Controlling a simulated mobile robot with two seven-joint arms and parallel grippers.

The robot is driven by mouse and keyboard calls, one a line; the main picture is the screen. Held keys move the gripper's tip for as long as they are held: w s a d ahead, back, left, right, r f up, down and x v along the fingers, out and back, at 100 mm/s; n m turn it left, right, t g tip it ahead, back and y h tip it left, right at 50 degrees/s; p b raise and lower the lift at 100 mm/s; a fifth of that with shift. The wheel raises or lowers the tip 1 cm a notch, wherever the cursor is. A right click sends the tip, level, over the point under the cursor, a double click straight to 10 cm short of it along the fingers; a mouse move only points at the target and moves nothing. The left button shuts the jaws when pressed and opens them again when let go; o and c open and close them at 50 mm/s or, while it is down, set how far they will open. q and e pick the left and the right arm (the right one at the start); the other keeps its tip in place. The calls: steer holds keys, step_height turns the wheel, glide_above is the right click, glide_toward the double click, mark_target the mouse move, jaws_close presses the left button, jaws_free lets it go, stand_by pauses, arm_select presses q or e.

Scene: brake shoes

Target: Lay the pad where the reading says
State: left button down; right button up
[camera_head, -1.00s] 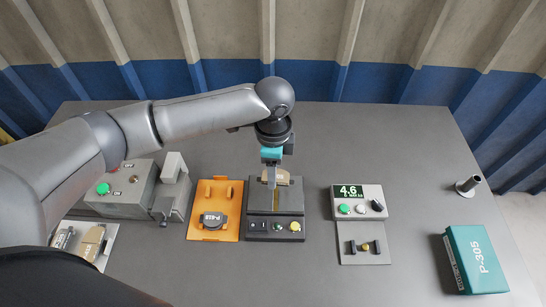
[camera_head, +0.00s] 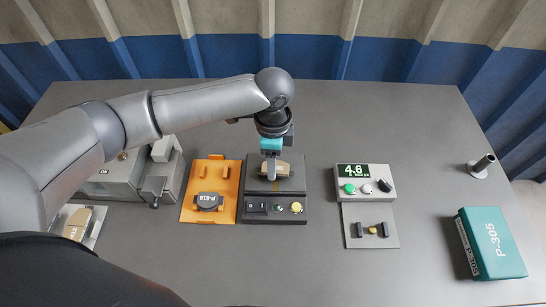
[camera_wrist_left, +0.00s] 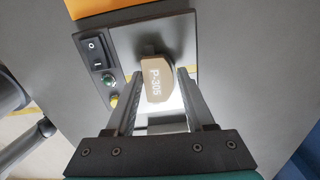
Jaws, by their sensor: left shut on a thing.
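The pad is a tan block (camera_head: 281,169) over the plate of a dark grey switch unit (camera_head: 290,186). In the left wrist view the pad (camera_wrist_left: 158,85) reads P-305. My left gripper (camera_head: 271,178) comes down from above and is shut on the pad; in the wrist view its fingers (camera_wrist_left: 163,88) stand on either side of it. I cannot tell whether the pad touches the plate. A grey readout box (camera_head: 364,183) shows 4.6; its smaller line is unreadable. In front of it is a grey plate (camera_head: 386,214) with two dark posts and a brass knob. My right gripper is not in view.
An orange fixture (camera_head: 228,182) holds a dark P-618 part (camera_head: 209,202). A grey machine (camera_head: 120,180) and a pale tray (camera_head: 93,236) with a tan pad stand left. A teal P-305 box (camera_head: 491,243) and a metal post (camera_head: 481,166) stand right. Table between is clear.

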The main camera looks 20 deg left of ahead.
arm_select(q)
steer(key=shift+f, duration=0.1)
stand_by(0.4)
steer(key=shift+f, duration=0.35)
steer(key=shift+c, duration=0.9)
jaws_free()
step_height(320, 180, up, 15)
steer(key=p, duration=0.3)
steer(key=shift+r+p, duration=0.15)
steer(key=shift+p, duration=0.15)
steer(key=shift+s, duration=0.15)
